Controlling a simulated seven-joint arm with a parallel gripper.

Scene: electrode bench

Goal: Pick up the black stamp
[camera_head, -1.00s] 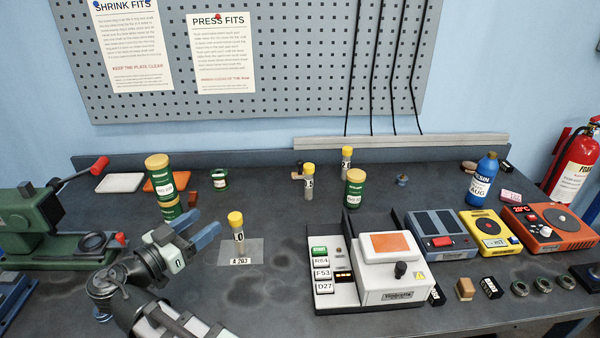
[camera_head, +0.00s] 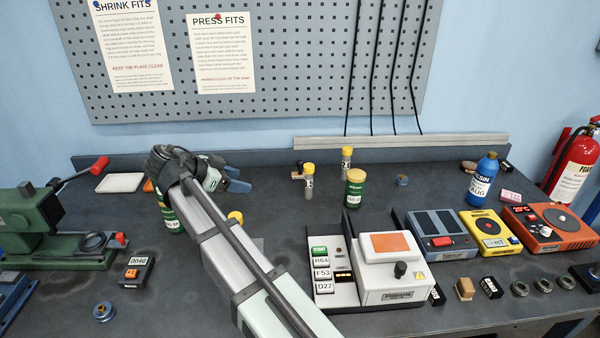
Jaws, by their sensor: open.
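I cannot tell for certain which thing is the black stamp. A small dark piece with a tan part (camera_head: 296,172) stands at the back, left of a yellow-capped vial (camera_head: 309,182). Two small black blocks with white labelled faces, one (camera_head: 437,296) and another (camera_head: 491,288), lie at the front right, either side of a tan block (camera_head: 465,288). My gripper (camera_head: 238,180), with blue fingers, is open over the back left of the bench, left of the dark piece and apart from it. My arm hides what lies beneath it.
A white device (camera_head: 396,285) stands front centre. A green jar (camera_head: 355,188) and a second yellow-capped vial (camera_head: 346,160) stand behind it. A blue bottle (camera_head: 482,180) is at the back right. A green press (camera_head: 35,225) stands left. Bench between the vials and blue bottle is mostly clear.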

